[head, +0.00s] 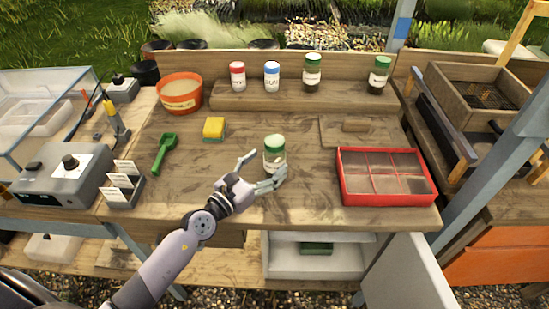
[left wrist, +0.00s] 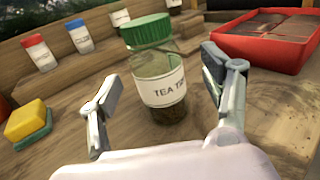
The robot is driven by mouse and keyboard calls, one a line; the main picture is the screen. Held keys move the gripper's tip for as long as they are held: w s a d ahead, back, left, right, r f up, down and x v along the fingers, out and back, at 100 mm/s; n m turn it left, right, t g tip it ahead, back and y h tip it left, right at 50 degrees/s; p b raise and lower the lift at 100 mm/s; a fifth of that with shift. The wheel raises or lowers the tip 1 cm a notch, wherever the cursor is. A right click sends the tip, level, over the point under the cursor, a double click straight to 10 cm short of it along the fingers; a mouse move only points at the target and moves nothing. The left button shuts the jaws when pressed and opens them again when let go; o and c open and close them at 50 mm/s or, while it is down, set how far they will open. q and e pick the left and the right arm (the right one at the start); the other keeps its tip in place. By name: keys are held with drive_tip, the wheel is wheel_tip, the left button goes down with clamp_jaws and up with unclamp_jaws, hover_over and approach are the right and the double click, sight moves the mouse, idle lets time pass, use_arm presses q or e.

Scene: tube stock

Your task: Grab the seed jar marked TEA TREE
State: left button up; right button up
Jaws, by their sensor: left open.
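The seed jar marked TEA TREE (head: 274,153) stands upright on the wooden bench, a clear jar with a green lid and dark contents low inside. In the left wrist view the jar (left wrist: 158,75) shows a white label on which "TEA T" can be read; the rest turns out of sight. My left gripper (head: 262,171) is open, just in front of the jar. In the left wrist view the fingers of my left gripper (left wrist: 163,95) stand apart on either side of the jar, with gaps to it. My right gripper is not in view.
A red tray (head: 343,190) lies to the right of the jar. A yellow and green sponge (head: 214,128) and a green scoop (head: 164,154) lie to the left. Red-, blue- and green-lidded jars stand on the back shelf (head: 260,99). An orange pot (head: 180,105) is at back left.

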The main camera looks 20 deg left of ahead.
sight(268, 162)
use_arm(q)
drive_tip(key=x, duration=0.4)
drive_tip(key=shift+w+a+f, duration=0.1)
drive_tip(key=shift+a+f, duration=0.1)
drive_tip(key=shift+a, duration=0.05)
drive_tip(key=shift+w+d, duration=0.15)
drive_tip(key=shift+w, duration=0.15)
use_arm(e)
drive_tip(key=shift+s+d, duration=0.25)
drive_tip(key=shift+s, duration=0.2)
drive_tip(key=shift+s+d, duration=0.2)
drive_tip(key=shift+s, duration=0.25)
use_arm(q)
drive_tip(key=shift+s, duration=0.1)
drive_tip(key=c, duration=1.3)
drive_tip(key=shift+c, duration=0.8)
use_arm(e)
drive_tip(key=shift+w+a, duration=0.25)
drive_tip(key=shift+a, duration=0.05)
use_arm(q)
drive_tip(key=shift+r, duration=0.1)
